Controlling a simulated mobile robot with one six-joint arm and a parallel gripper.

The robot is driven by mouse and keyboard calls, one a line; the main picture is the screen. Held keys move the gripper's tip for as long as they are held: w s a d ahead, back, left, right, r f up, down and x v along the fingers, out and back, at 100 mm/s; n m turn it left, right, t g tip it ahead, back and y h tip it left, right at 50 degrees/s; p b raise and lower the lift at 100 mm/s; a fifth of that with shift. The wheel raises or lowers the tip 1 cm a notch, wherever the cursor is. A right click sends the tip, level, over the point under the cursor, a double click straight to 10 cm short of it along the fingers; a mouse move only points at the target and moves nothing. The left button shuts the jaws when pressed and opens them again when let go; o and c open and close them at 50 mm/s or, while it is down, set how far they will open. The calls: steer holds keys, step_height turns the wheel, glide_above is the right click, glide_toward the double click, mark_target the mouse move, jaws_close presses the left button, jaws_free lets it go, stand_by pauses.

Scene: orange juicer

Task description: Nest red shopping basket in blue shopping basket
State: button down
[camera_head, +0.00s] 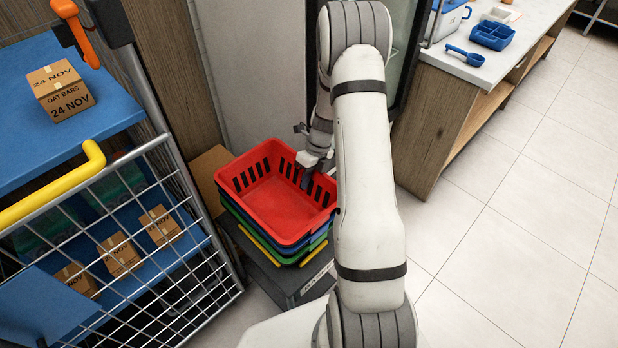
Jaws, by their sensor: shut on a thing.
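The red shopping basket (272,206) is upright at the top of a stack of nested baskets. A blue basket (232,212) shows as a rim directly under it, with green baskets (318,240) lower down. Whether the red basket is fully seated in the blue one is hard to tell from this angle. My gripper (308,172) is shut on the red basket at its back right wall. The fingertips are small and partly hidden by my wrist, and my arm covers the basket's right end.
The stack stands on a dark grey base (290,284) on the floor. A wire trolley (170,230) with boxes is close on the left. A wooden counter (450,115) with blue containers is at the right. The tiled floor (510,250) at the right is clear.

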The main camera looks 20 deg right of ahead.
stand_by(0.4)
steer(key=c, duration=1.5)
jaws_free()
steer(key=shift+f, duration=0.1)
steer(key=v, duration=0.7)
steer(key=shift+d+r+p, duration=0.15)
steer(key=shift+r+p, duration=0.15)
steer(key=shift+r, duration=0.2)
